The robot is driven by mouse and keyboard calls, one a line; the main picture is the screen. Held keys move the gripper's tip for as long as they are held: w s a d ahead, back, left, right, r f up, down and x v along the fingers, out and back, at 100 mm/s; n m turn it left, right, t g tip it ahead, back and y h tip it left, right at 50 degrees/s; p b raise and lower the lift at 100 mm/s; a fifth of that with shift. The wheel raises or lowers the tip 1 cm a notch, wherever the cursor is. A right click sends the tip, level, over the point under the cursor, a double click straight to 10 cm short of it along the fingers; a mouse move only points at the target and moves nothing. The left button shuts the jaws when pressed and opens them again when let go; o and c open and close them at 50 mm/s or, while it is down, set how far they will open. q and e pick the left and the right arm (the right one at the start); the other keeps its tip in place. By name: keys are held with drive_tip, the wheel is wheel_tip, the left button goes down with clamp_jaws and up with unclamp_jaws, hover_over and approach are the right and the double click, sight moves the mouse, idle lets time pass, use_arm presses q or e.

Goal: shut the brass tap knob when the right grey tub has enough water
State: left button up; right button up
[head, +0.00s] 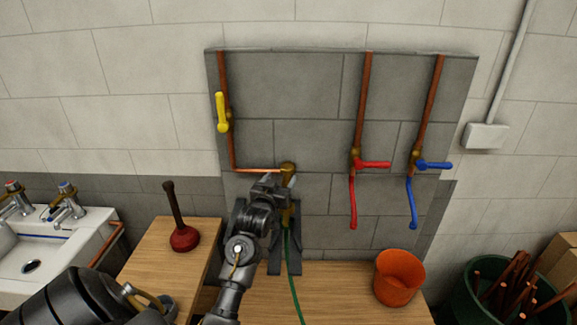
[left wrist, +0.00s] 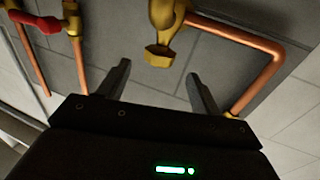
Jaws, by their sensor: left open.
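The brass tap (head: 288,167) is on the grey wall panel, at the end of a copper pipe, partly hidden by my left arm. My left gripper (head: 279,181) is open right at the tap in the head view. In the left wrist view its two fingers (left wrist: 156,72) stand apart, with the brass knob (left wrist: 158,56) in the gap near their tips. Nothing is gripped, and I cannot tell whether a finger touches the knob. A green hose (head: 293,275) runs down below the tap. No grey tub or water can be made out. My right gripper is not in view.
Red (head: 373,164) and blue (head: 434,165) lever valves sit to the right, a yellow one (head: 221,112) at upper left. An orange bucket (head: 399,277) and a plunger (head: 184,237) stand on the wooden surfaces. A sink (head: 95,233) is at left, a green bin (head: 463,300) at right.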

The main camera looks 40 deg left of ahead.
sight(289, 166)
use_arm(q)
drive_tip(key=p+x, duration=0.2)
drive_tip(key=x, duration=0.7)
drive_tip(key=shift+w+a+p, duration=0.1)
drive_tip(key=shift+w+p, duration=0.1)
drive_tip(key=shift+p, duration=0.1)
drive_tip(key=c, duration=1)
